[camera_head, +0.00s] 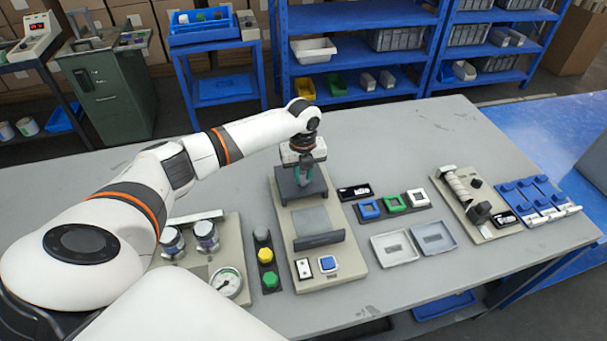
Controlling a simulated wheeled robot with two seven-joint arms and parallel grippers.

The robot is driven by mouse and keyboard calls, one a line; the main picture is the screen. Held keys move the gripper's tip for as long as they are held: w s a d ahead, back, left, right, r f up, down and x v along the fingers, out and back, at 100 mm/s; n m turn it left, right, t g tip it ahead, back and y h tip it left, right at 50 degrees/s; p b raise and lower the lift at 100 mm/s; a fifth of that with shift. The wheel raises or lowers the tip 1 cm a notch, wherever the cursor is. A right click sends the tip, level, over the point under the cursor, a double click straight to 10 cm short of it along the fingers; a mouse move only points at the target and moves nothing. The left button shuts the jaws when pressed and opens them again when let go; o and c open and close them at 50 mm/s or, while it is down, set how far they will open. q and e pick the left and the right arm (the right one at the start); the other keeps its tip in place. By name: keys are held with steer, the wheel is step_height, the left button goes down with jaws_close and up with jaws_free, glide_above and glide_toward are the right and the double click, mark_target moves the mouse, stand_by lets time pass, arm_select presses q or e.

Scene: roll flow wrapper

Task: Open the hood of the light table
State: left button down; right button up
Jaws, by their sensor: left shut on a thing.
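The light table (351,274) is a long beige base in the middle of the workbench. A grey square panel (311,221) lies on it. A dark block (289,191), which looks like the hood, sits at its back end. A dark upright bar (319,240) crosses it in front of the panel. My left gripper (304,178) points down from above onto the dark block and is shut on it. Its fingers hide the grasped part, so I cannot make out a handle. My right gripper is not in view.
Left of the light table stand a button box (264,236) and a board with two jars and a gauge (228,282). To the right are coloured blocks (394,203), two grey trays (390,248) and a roller fixture (456,186). The bench's back right is clear.

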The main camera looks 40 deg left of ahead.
arm_select(q)
steer(key=c, duration=1.2)
jaws_free()
steer(key=shift+r, duration=0.15)
step_height(320, 180, up, 12)
steer(key=b, duration=0.2)
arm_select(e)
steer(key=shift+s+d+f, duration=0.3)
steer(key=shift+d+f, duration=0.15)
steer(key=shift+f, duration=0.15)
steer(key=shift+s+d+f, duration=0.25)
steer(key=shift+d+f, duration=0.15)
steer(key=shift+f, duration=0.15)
arm_select(q)
steer(key=shift+f, duration=0.2)
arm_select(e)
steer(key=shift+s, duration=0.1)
